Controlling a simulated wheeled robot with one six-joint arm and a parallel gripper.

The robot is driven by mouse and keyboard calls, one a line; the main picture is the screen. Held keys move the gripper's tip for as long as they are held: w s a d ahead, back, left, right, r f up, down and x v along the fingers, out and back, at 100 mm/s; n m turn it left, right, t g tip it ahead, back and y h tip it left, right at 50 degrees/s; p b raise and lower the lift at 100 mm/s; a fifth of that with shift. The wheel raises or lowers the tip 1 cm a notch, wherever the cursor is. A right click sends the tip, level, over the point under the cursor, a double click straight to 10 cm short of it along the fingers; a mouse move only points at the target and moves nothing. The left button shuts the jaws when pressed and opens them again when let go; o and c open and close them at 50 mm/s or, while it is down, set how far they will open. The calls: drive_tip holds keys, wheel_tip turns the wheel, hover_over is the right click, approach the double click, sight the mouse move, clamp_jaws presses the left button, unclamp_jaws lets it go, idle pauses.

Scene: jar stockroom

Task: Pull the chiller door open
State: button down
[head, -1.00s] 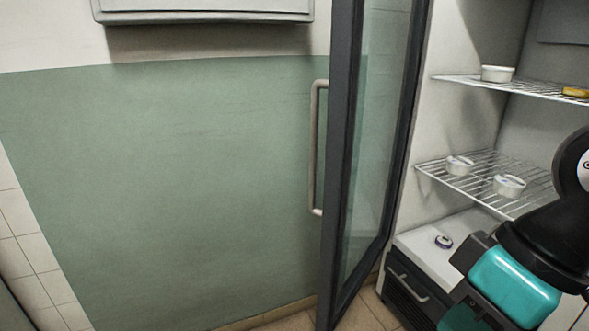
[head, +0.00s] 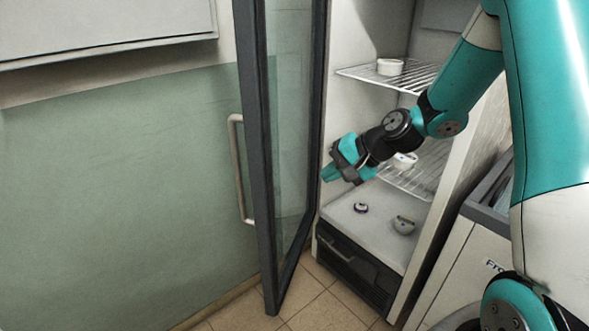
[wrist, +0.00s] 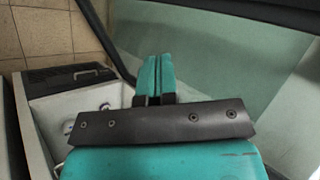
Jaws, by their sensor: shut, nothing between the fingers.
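The chiller door (head: 262,150) is a dark-framed glass door standing wide open, swung out to the left of the cabinet. Its long metal handle (head: 237,170) is on the side facing the green wall. My gripper (head: 328,174) is shut and empty, in front of the open cabinet to the right of the door's inner side, apart from the handle. In the wrist view my gripper's teal fingers (wrist: 154,76) are together, with the door's glass (wrist: 205,75) beyond them. I cannot tell whether they touch the door.
The chiller holds wire shelves (head: 350,73) with a white tub (head: 390,67) on the upper one and another tub (head: 404,160) lower down. Small items (head: 403,225) sit on the chiller floor. A white freezer-like unit (head: 450,265) stands at right. Tiled floor is clear before the door.

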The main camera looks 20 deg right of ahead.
drive_tip(key=w+a+r+p+x, duration=0.1)
drive_tip(key=r+p+x, duration=0.1)
drive_tip(key=x, duration=1)
drive_tip(key=shift+w+a+f+p, duration=0.3)
drive_tip(key=shift+a+p, duration=0.15)
drive_tip(key=shift+p, duration=0.25)
